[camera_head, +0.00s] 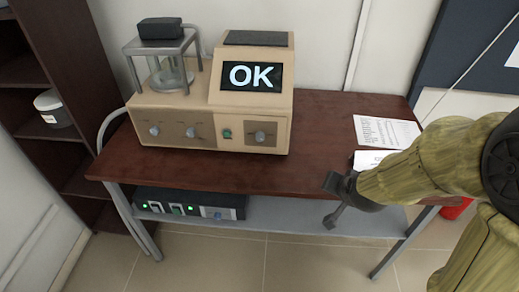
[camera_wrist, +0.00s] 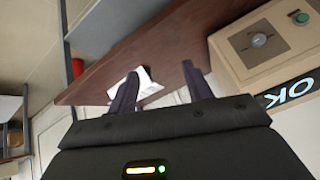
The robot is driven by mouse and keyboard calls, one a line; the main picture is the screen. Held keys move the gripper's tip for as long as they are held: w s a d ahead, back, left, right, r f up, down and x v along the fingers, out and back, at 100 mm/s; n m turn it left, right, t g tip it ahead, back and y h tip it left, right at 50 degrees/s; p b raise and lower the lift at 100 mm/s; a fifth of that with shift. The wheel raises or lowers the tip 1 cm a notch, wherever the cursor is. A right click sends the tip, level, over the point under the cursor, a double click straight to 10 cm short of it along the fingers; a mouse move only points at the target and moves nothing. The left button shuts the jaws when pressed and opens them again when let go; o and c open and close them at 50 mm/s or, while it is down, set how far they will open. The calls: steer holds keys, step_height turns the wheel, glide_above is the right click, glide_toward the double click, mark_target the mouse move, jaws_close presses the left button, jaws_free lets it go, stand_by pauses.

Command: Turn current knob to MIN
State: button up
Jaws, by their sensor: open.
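A beige device (camera_head: 210,110) stands on the brown table, its screen (camera_head: 251,76) reading OK. Its front panel has two grey knobs (camera_head: 154,131) (camera_head: 191,132) at left, and a green switch (camera_head: 227,134) and a third knob (camera_head: 260,136) at right. The labels are too small to read, so I cannot tell which is the current knob. My gripper (camera_head: 333,202) is open and empty, to the right of the device near the table's front edge, apart from the knobs. In the wrist view my gripper (camera_wrist: 160,82) points past the device; a knob (camera_wrist: 259,40) and the green switch (camera_wrist: 300,18) show at right.
A black unit (camera_head: 190,203) with green lights and a knob sits on the lower shelf (camera_head: 290,215). A glass vessel (camera_head: 168,75) in a metal frame stands on the device's left. Papers (camera_head: 387,131) lie on the table's right. A dark bookcase (camera_head: 60,80) stands at left.

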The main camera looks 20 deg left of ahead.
steer(key=a+f+m+t+b, duration=0.2)
steer(key=a+t+b, duration=0.1)
steer(key=a, duration=0.4)
steer(key=w+a+f+m+t+y+b, duration=0.1)
steer(key=a+f+m+t+b, duration=0.1)
steer(key=a+b, duration=0.3)
steer(key=a+f+m+t+y+b, duration=0.1)
steer(key=a+f+m+t+b, duration=0.2)
steer(key=a, duration=0.8)
steer(key=shift+w+a+t+b, duration=0.3)
steer(key=shift+t+b, duration=0.15)
steer(key=shift+t, duration=0.45)
steer(key=p, duration=0.2)
glide_toward(260, 139)
steer(key=x, duration=0.9)
steer(key=shift+w, duration=0.2)
